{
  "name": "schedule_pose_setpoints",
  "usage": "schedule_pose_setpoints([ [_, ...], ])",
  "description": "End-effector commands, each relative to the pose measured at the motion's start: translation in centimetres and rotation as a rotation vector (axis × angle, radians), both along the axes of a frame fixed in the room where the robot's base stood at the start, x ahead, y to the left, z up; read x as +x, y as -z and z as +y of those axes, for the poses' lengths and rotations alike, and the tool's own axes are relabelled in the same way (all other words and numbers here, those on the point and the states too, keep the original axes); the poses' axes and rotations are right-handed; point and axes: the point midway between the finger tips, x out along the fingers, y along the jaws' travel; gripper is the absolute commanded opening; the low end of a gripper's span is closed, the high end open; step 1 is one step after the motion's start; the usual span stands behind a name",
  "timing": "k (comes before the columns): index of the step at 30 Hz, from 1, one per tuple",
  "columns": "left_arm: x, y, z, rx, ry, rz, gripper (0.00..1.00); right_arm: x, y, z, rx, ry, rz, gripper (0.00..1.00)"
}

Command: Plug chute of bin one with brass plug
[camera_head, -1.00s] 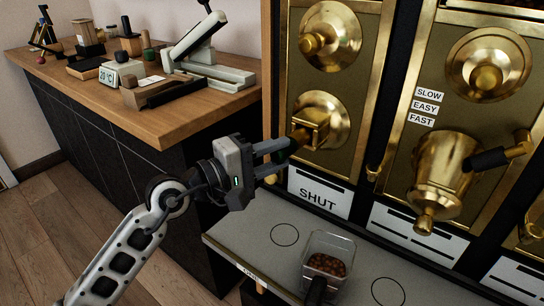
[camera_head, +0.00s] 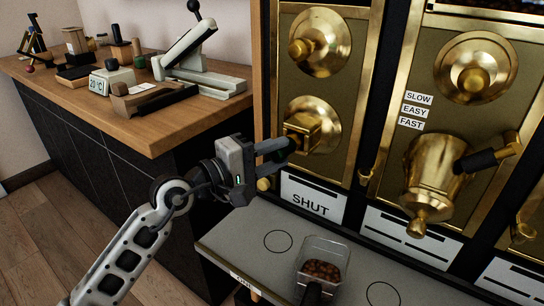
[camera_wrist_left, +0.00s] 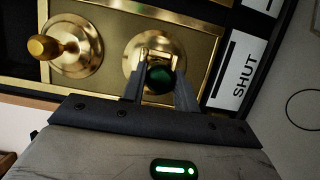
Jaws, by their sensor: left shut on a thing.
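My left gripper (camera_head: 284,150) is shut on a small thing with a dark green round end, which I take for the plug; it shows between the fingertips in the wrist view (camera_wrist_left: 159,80). Any brass part of it is hidden. The gripper is right at the square brass chute (camera_head: 302,127) on the lower left of the bin front. In the wrist view the green end lies in front of the chute mouth (camera_wrist_left: 150,42). I cannot tell how far the plug is inside. My right gripper is not in view.
A SHUT sign (camera_head: 312,198) hangs below the chute. A clear container of brown beans (camera_head: 323,255) stands on the grey shelf (camera_head: 235,235). A brass knob (camera_head: 318,45) is above the chute. A wooden counter (camera_head: 150,128) with several tools is at left.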

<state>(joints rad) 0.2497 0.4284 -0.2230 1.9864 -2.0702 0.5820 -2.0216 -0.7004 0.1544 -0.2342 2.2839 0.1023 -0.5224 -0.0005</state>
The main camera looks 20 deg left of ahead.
Motion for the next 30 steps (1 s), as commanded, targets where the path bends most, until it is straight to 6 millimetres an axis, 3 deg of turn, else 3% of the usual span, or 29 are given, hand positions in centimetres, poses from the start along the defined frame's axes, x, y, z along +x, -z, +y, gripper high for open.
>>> schedule_pose_setpoints([
  [22, 1.8, -0.1, -0.6, -0.001, 0.000, -0.002, 0.00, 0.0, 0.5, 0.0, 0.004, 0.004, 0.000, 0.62],
  [23, 1.7, -0.1, -0.6, -0.001, 0.000, -0.001, 0.38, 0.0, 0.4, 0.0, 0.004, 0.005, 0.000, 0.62],
  [24, 1.7, -0.1, -0.6, -0.001, 0.000, -0.001, 0.49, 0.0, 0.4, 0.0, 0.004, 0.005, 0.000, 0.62],
  [25, 1.7, -0.1, -0.6, -0.001, 0.000, -0.001, 0.55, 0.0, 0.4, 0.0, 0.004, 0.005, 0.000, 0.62],
  [30, 1.7, 0.0, -0.6, -0.001, 0.000, -0.001, 0.55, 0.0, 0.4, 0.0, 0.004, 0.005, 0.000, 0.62],
])
